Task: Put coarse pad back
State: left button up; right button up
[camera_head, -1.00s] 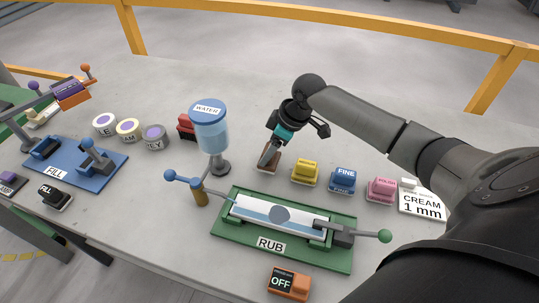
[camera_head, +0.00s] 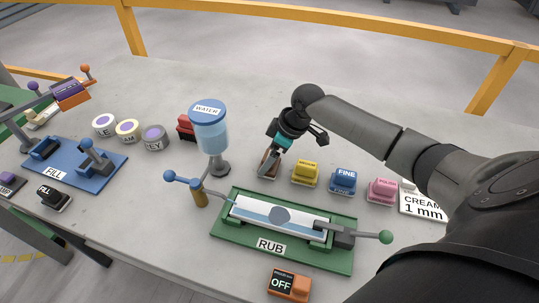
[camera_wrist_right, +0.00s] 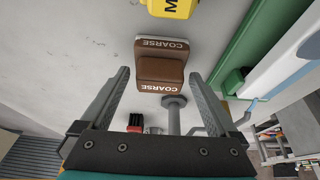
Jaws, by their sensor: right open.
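My right gripper (camera_wrist_right: 159,75) is open there, with one finger on each side of the pad and gaps between fingers and pad. My left gripper is not in view.
The yellow medium pad (camera_head: 305,172), blue fine pad (camera_head: 342,181) and pink polish pad (camera_head: 382,190) stand to the right. The green RUB fixture (camera_head: 228,248) lies in front. The water dispenser (camera_head: 209,130) stands close at the left. Bare slab lies behind.

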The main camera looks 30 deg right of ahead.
jog(key=p+v, duration=0.2)
jog(key=v, duration=1)
jog(key=shift+r, duration=0.2)
jog(key=shift+a, duration=0.1)
